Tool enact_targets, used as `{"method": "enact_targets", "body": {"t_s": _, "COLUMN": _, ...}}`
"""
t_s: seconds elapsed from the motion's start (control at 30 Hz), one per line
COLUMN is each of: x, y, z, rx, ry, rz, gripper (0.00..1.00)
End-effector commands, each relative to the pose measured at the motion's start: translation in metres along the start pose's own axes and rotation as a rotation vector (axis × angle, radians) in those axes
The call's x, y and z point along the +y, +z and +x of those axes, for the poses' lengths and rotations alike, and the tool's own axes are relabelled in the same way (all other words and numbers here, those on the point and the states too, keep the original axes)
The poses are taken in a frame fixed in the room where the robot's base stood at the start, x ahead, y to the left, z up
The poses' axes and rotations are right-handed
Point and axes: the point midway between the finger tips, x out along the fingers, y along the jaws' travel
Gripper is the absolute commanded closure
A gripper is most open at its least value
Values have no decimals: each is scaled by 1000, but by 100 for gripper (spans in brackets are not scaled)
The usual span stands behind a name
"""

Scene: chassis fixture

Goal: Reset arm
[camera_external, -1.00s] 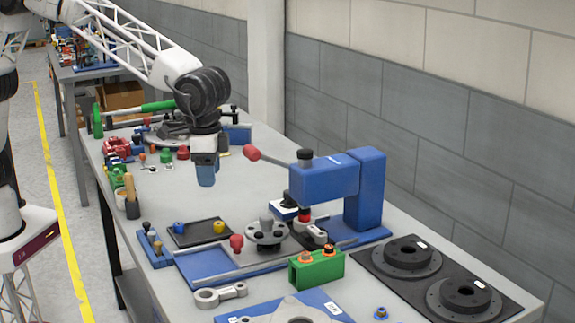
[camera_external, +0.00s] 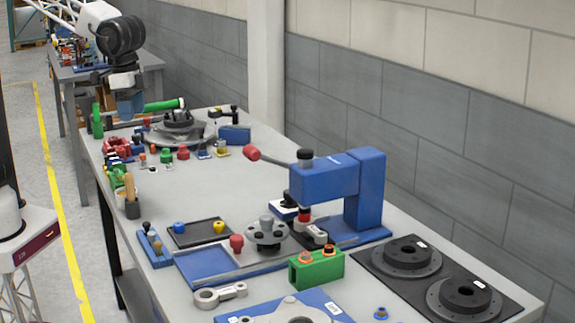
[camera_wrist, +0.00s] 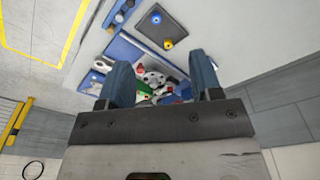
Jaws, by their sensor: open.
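My gripper (camera_external: 130,104) hangs in the air at the upper left in the external view, above the far end of the long grey workbench (camera_external: 190,187). In the wrist view its two blue fingers (camera_wrist: 163,85) stand apart with nothing held between them. Beyond the fingers the wrist view shows the bench fixtures small and far off, including a dark tray (camera_wrist: 152,22) with a blue and a yellow part.
A blue press (camera_external: 365,190) with a red-knobbed lever stands at the bench's right side. Around it are a green block (camera_external: 316,269), a black plate with two dark discs (camera_external: 408,254), and a round fixture (camera_external: 180,130) at the far end. The bench middle is clear.

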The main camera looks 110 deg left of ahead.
Motion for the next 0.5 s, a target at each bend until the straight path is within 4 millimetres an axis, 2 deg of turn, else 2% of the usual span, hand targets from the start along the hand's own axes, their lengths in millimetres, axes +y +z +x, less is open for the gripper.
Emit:
{"method": "enact_targets", "body": {"t_s": 0.2, "x": -20, "y": 52, "z": -16, "rx": 18, "ry": 6, "rz": 24, "gripper": 41}}
{"method": "enact_targets", "body": {"t_s": 0.5, "x": -45, "y": 123, "z": -26, "rx": 41, "ry": 12, "rz": 56, "gripper": 41}}
